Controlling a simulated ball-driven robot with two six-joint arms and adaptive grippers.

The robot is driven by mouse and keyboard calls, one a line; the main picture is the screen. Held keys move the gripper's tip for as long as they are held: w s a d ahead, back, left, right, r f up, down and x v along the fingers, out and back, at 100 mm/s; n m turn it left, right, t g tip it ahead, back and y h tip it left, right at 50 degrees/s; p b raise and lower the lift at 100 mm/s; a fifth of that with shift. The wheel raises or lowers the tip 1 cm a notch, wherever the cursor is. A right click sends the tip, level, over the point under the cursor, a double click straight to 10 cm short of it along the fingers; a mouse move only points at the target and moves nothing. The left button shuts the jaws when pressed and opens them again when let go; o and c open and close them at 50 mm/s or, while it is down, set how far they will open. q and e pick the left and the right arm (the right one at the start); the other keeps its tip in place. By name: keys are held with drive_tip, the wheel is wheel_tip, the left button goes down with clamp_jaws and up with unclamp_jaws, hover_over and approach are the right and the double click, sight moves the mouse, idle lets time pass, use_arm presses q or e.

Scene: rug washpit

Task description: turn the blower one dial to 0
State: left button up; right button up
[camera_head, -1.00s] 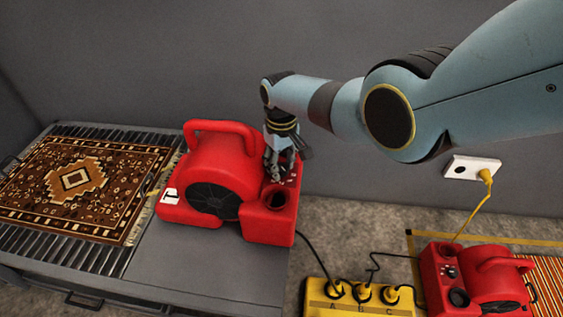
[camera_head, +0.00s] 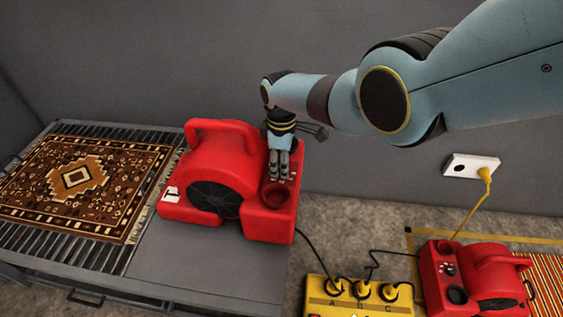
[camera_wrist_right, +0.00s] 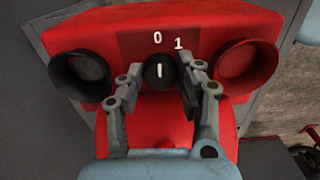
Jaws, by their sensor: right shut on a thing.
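The red blower one (camera_head: 222,165), with a small white label on its front corner, stands on the grey bench. My right gripper (camera_head: 280,177) points down at the blower's top panel, behind the round red port. In the right wrist view, the black dial (camera_wrist_right: 160,72) sits between the two fingers of my right gripper, which is shut on it. The dial's white pointer line stands nearly upright, toward the white 0 mark (camera_wrist_right: 157,37). The white 1 mark (camera_wrist_right: 179,43) is to its right. In the head view the fingers hide the dial. My left gripper is out of view.
A patterned rug (camera_head: 80,180) lies on the slatted bench left of the blower. A yellow power box (camera_head: 350,295) with plugs and a second red blower (camera_head: 480,280) are at the lower right. A wall socket (camera_head: 470,166) has a yellow cord plugged in.

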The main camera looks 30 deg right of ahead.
drive_tip(key=shift+n, duration=0.3)
drive_tip(key=o, duration=0.9)
wheel_tip(320, 180, up, 12)
idle(0.4)
